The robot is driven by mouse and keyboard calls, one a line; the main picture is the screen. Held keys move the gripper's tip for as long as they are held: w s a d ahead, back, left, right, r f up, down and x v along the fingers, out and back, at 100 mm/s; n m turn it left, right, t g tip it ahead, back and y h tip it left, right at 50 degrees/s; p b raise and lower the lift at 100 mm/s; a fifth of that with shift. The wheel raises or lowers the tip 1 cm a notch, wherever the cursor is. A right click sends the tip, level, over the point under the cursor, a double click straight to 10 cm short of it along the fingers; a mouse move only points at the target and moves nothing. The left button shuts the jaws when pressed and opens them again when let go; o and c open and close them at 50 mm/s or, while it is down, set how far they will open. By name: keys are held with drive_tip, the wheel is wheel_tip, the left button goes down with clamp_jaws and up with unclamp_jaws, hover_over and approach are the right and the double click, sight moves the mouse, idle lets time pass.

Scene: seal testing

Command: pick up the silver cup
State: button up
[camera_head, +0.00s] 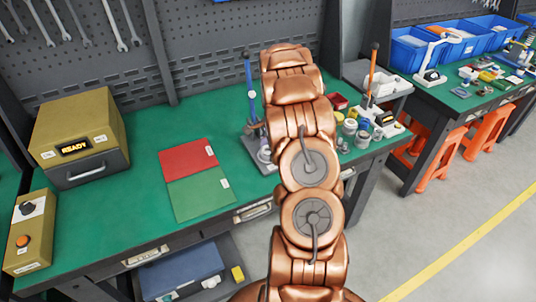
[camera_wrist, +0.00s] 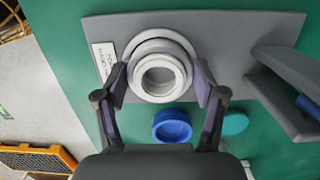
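A round silver-grey cup (camera_wrist: 133,72) sits on a grey base plate (camera_wrist: 225,38) in the wrist view, its open mouth facing the camera. My gripper (camera_wrist: 160,84) is open, with one finger on each side of the cup. Small gaps seem to show between the fingers and the cup, though contact is hard to judge. In the head view my arm hides the gripper. A small light grey round part (camera_head: 264,154) shows on the press base beside the arm; I cannot tell if it is the same cup.
A blue round cap (camera_wrist: 172,126) and a teal disc (camera_wrist: 235,123) lie near the plate. A press with a blue handle (camera_head: 249,85) stands beside my arm. A red and green mat (camera_head: 197,195) and a yellow READY box (camera_head: 80,130) are left. Several small containers crowd the right.

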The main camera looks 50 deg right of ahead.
drive_tip(key=c, duration=0.6)
drive_tip(key=shift+r, duration=0.15)
